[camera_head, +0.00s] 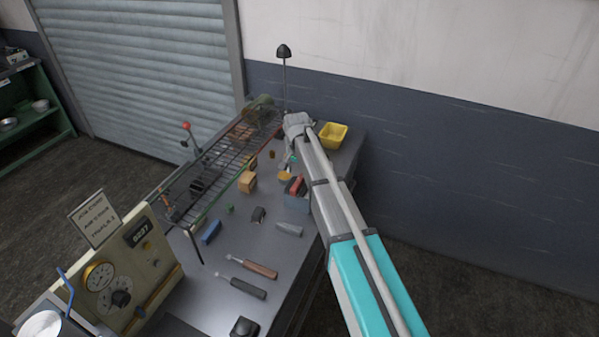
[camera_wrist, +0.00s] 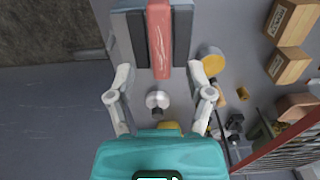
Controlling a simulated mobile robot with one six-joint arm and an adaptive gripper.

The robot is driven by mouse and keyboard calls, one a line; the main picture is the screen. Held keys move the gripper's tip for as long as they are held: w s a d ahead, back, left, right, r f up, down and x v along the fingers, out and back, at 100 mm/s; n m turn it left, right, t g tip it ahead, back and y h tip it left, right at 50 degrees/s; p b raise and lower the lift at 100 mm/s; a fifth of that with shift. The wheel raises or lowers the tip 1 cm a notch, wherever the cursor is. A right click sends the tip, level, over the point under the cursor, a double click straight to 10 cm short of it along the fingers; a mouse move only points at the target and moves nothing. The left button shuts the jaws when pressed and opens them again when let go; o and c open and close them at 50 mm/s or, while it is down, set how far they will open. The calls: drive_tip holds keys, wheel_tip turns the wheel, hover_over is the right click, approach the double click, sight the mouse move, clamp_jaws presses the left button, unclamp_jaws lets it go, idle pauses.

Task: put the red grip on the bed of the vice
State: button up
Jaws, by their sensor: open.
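A round silver knob (camera_wrist: 157,99) shows between the fingers.
A wire rack (camera_head: 222,150) runs along the bench's left side. A yellow bin (camera_head: 333,135) stands at the far end. Wooden blocks (camera_wrist: 288,65) and a yellow round piece (camera_wrist: 210,59) lie right of the vice. Two handled tools (camera_head: 255,268) lie nearer on the bench.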

sight(298, 183)
wheel_tip(298, 183, up, 7)
drive_tip(key=p, duration=0.6)
drive_tip(key=shift+f, duration=0.2)
idle(0.5)
drive_tip(key=s+d+n, duration=0.4)
drive_tip(key=s+d, duration=2)
drive_tip(key=s, duration=0.1)
drive_tip(key=shift+s, duration=0.3)
idle(0.7)
